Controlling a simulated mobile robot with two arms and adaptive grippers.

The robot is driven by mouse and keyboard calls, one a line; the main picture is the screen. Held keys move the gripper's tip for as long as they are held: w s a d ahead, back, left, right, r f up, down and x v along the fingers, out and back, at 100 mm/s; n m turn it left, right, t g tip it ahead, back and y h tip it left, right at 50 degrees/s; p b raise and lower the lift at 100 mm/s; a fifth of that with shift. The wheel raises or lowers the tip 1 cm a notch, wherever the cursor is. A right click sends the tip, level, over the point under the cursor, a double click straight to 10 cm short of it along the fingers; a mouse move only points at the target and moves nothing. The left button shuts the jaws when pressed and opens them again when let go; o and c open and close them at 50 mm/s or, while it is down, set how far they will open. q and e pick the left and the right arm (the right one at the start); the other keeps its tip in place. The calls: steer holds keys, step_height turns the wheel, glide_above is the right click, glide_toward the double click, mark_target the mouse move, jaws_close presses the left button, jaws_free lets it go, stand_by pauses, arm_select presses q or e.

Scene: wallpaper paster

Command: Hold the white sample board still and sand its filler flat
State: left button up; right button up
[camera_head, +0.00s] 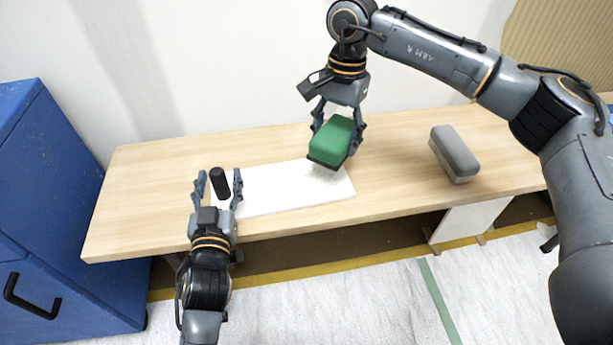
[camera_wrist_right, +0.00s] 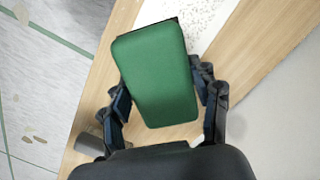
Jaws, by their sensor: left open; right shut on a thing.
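The white sample board (camera_head: 270,202) lies flat on the wooden table, with a black upright handle or knob (camera_head: 219,183) at its left end. In the right wrist view part of the board (camera_wrist_right: 195,20) shows speckled. My left gripper (camera_head: 219,182) is open, its fingers on either side of the black knob; whether they touch it I cannot tell. My right gripper (camera_head: 338,135) is shut on a green sanding block (camera_head: 332,142) with a dark underside. It holds the block over the board's right end, tilted. The block (camera_wrist_right: 155,75) fills the middle of the right wrist view and hides board behind it.
A grey block (camera_head: 455,152) lies on the table (camera_head: 400,190) at the right. A blue cabinet (camera_head: 50,200) stands at the left of the table. A white wall is behind. The table between the board and the grey block is clear.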

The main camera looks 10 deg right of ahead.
arm_select(q)
steer(key=s+a, duration=0.1)
steer(key=s, duration=1.1)
